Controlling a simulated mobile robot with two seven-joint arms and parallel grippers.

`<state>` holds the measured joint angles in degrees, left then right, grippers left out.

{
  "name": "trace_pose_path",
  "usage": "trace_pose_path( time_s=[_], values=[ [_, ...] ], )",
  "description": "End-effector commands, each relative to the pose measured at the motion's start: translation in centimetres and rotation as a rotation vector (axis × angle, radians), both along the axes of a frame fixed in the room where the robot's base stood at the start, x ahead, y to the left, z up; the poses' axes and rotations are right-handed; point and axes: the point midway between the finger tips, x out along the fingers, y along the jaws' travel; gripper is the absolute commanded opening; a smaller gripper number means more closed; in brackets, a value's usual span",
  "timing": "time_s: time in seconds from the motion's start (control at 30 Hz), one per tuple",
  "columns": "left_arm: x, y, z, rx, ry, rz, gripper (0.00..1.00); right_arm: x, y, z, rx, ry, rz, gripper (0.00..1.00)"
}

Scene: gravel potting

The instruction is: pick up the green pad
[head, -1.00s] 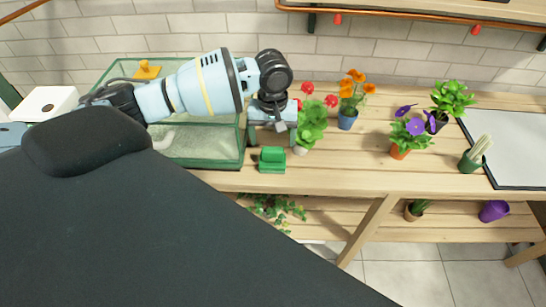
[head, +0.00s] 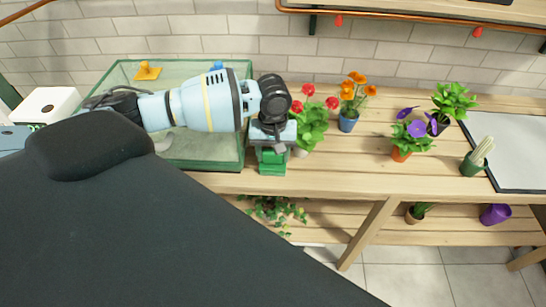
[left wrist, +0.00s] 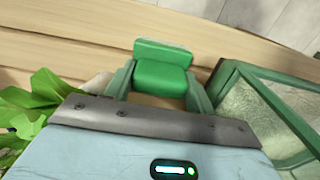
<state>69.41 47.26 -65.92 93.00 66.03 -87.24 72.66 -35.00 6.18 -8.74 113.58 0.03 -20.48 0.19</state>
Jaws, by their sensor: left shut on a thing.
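The green pad (head: 272,168) is on the wooden bench near its front edge, just right of the glass tank. My left gripper (head: 272,150) is over it and covers its upper part in the head view. In the left wrist view the pad (left wrist: 162,68) sits between the two green fingers of my left gripper (left wrist: 158,88). The fingers are shut on the pad, one at each side. I cannot tell whether the pad still touches the bench. My right gripper is not in view.
The green-framed glass tank (head: 246,128) stands close on the left of the gripper. The bench front right of the pad (head: 335,180) is clear.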

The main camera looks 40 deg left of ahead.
Motion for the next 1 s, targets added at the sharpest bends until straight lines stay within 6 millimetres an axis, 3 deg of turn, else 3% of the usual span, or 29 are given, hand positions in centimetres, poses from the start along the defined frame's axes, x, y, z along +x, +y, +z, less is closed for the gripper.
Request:
trace_pose_path(
  time_s=[0.37, 0.8, 1.0],
  values=[
    [0.1, 0.0, 0.6, -0.001, -0.003, 0.0, 0.31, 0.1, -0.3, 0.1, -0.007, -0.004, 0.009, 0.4],
    [0.1, 0.0, 8.1, -0.001, -0.006, 0.0, 0.31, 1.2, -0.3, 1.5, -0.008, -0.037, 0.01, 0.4],
    [0.0, 0.0, 9.9, 0.0, -0.001, -0.001, 0.31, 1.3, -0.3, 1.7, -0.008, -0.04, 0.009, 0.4]
  ],
)
